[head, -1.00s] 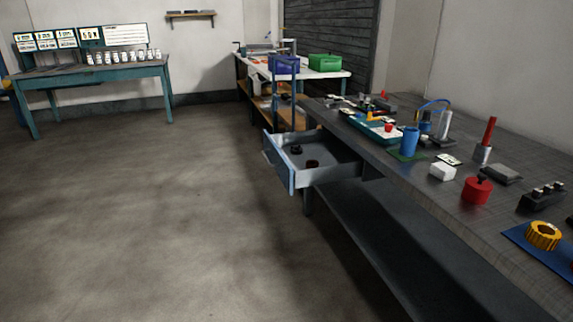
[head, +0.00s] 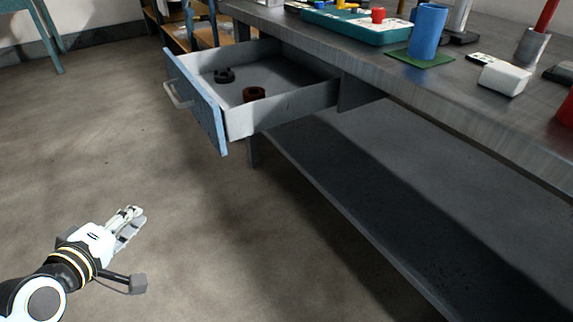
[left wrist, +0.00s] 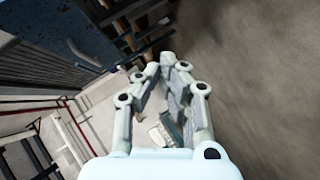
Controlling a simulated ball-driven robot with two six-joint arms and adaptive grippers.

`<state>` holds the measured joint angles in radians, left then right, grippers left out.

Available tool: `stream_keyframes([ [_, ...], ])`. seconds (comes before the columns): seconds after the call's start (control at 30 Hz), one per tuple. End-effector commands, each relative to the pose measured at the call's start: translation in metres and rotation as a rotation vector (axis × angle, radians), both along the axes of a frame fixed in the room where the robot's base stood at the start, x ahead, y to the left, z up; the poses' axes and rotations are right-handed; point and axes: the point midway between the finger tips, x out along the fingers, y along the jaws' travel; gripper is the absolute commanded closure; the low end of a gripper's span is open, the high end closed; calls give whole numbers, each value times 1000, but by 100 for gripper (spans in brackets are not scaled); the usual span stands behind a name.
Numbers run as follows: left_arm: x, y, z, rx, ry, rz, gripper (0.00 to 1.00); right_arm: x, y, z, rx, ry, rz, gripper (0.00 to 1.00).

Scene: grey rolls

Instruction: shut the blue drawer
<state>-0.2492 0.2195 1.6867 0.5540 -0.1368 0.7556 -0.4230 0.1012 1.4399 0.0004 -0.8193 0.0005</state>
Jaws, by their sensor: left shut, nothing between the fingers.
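The blue drawer (head: 200,98) is pulled out from under the grey workbench, its blue front with a pale bar handle (head: 178,95) facing left. Inside lie a black round part (head: 224,76) and a brown ring-like part (head: 254,94). My left gripper (head: 132,222) is shut and empty, low in front of the drawer and apart from it. In the left wrist view the gripper fingers (left wrist: 178,75) are together, and the blue drawer front (left wrist: 60,35) shows at the upper left. My right gripper is not in view.
The workbench top (head: 390,75) holds a blue cylinder (head: 428,30) on a green mat, a teal tray (head: 360,28) and a white block (head: 503,78). A dark lower shelf (head: 370,190) runs beneath. The floor (head: 110,150) around my left gripper is clear.

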Motion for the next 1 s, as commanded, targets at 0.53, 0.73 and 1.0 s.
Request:
stream_keyframes([
  [0.53,36,-43,123,-503,-321,-22,100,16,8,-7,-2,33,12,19],
  [0.73,61,-48,123,-502,-323,-22,100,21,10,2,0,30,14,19],
  [1.0,119,-59,119,-502,-320,-21,100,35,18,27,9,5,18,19],
])
